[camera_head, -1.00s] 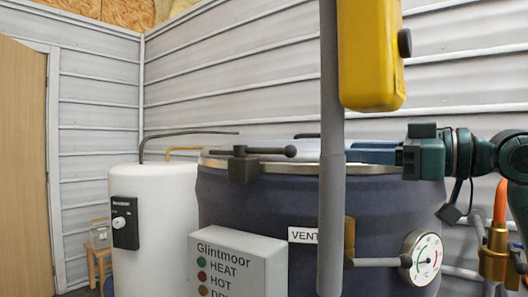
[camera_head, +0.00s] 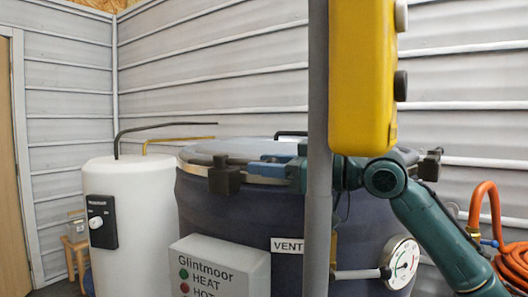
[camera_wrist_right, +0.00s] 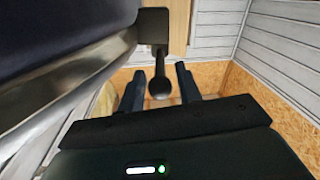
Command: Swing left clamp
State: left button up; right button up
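The left clamp (camera_head: 224,176) is a dark block on the metal rim of the dark blue hopper (camera_head: 225,222). In the right wrist view the clamp block (camera_wrist_right: 153,26) has a short lever ending in a round black knob (camera_wrist_right: 159,88). My right gripper (camera_head: 262,170) reaches in from the right along the rim to the lever. In the wrist view its two fingers (camera_wrist_right: 159,76) stand apart, one on each side of the knob, with visible gaps. The gripper hides most of the lever in the head view. My left gripper is not in view.
A grey vertical pole with a yellow control box (camera_head: 361,80) stands in front of the hopper. A second dark clamp (camera_head: 430,164) sits at the rim's right. A white tank (camera_head: 130,215), a Glintmoor panel (camera_head: 222,262), a gauge (camera_head: 401,262) and an orange hose (camera_head: 486,200) are around it.

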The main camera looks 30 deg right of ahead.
jog(key=shift+w+a, duration=0.25)
jog(key=shift+w, duration=0.2)
jog(key=shift+c, duration=0.5)
grip_shut()
